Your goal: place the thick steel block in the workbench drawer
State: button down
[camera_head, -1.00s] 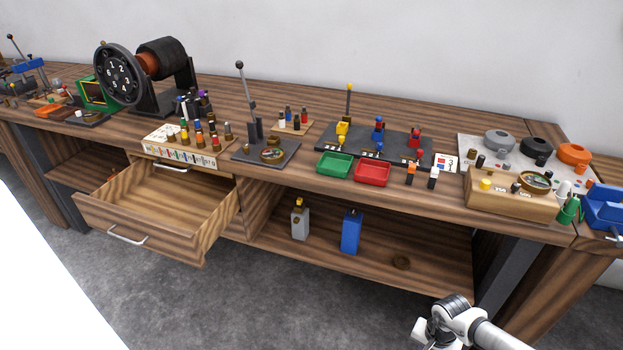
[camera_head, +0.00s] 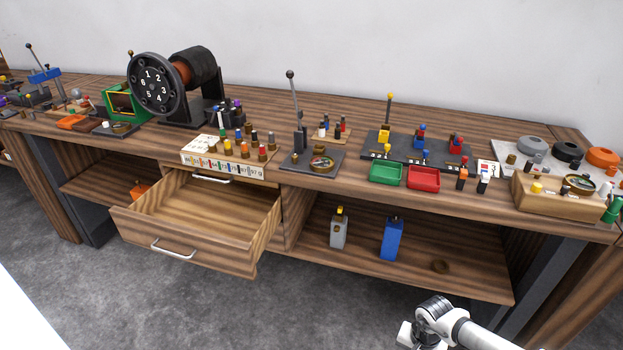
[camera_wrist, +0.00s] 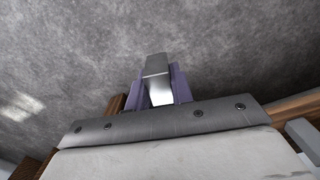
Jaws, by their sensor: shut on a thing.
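The workbench drawer (camera_head: 217,213) is pulled open at the left of the bench in the head view, and its inside looks empty. A second handle shows on a front behind it, under the bench top. In the wrist view my gripper (camera_wrist: 158,92) is shut on the steel block (camera_wrist: 157,68), a plain grey metal piece between the purple-grey fingers. Concrete floor lies beyond the block. In the head view my arm is at the bottom right, apart from the drawer; the fingers and block are out of that view.
The lower shelf holds a grey box (camera_head: 339,232) and a blue box (camera_head: 392,239). The bench top is crowded with a numbered wheel machine (camera_head: 156,84), a lever stand (camera_head: 312,158), and green and red trays (camera_head: 423,178). The floor before the drawer is clear.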

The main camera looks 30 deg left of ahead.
aim_at(201, 221)
jog(key=j+u, duration=0.1)
jog(key=u, duration=0.85)
